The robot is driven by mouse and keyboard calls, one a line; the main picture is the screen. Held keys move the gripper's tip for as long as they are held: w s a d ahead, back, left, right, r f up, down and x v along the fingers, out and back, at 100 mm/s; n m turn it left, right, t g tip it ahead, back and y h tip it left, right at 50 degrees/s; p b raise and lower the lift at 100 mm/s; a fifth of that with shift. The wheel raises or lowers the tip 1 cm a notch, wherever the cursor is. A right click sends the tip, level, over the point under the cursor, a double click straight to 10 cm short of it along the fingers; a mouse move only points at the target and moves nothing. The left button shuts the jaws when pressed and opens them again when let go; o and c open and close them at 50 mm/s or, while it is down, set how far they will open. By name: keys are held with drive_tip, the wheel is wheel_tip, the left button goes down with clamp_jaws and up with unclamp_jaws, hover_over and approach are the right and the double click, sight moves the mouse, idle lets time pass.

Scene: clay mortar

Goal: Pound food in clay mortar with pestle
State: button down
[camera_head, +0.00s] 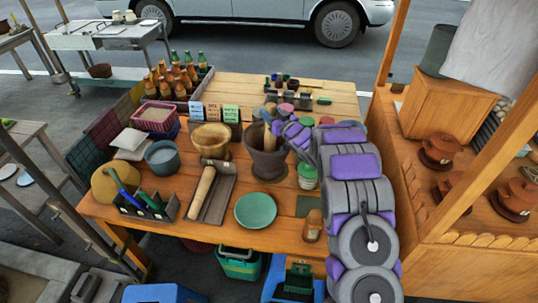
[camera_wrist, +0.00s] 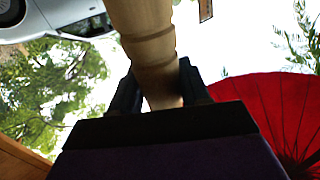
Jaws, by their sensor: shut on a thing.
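The dark clay mortar (camera_head: 268,166) stands upright near the middle of the wooden table. A light wooden pestle (camera_head: 267,130) shows at the mortar's mouth, its lower end hidden inside or behind the rim. My gripper (camera_head: 275,122) is above the mortar, partly hidden by my arm. In the wrist view my gripper (camera_wrist: 157,85) is shut on the pale, ringed pestle (camera_wrist: 145,35), with one dark finger on each side. The food inside the mortar cannot be made out.
A wooden bowl (camera_head: 211,142) stands left of the mortar. A tray (camera_head: 222,191) with a wooden-handled tool and a green plate (camera_head: 256,222) are in front. A green-lidded jar (camera_head: 307,180) stands close right. Bottles (camera_head: 172,82) crowd the back left.

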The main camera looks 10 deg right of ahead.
drive_tip(key=shift+r, duration=0.5)
drive_tip(key=shift+f, duration=0.2)
wheel_tip(320, 180, down, 3)
drive_tip(key=shift+r, duration=0.2)
drive_tip(key=shift+s+f, duration=0.1)
